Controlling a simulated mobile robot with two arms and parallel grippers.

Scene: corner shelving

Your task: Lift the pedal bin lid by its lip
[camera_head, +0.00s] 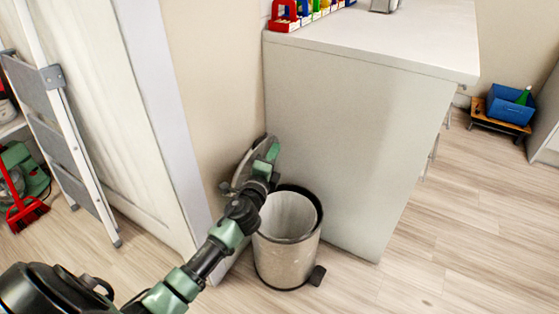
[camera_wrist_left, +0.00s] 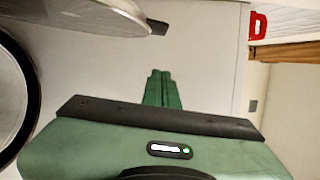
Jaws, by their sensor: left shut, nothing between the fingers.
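The pedal bin (camera_head: 287,262) is a metallic cylinder with a dark rim, standing on the floor beside the white cabinet. Its opening shows, and the round grey lid (camera_head: 242,170) stands raised, tilted back behind the opening, partly hidden by my left arm. The lid also shows in the left wrist view (camera_wrist_left: 75,14), with a dark tab at its edge. My left gripper (camera_head: 273,152) is in front of the lid, above the bin's back edge. Its green fingers are shut and empty in the left wrist view (camera_wrist_left: 162,88). Whether they touch the lid is unclear. My right gripper is out of view.
The white cabinet (camera_head: 340,140) stands close on the bin's right, with a colourful rack (camera_head: 300,14) on top. A white door (camera_head: 110,120) and a stepladder (camera_head: 65,130) are on the left. A blue crate (camera_head: 509,104) sits far right. Floor in front is clear.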

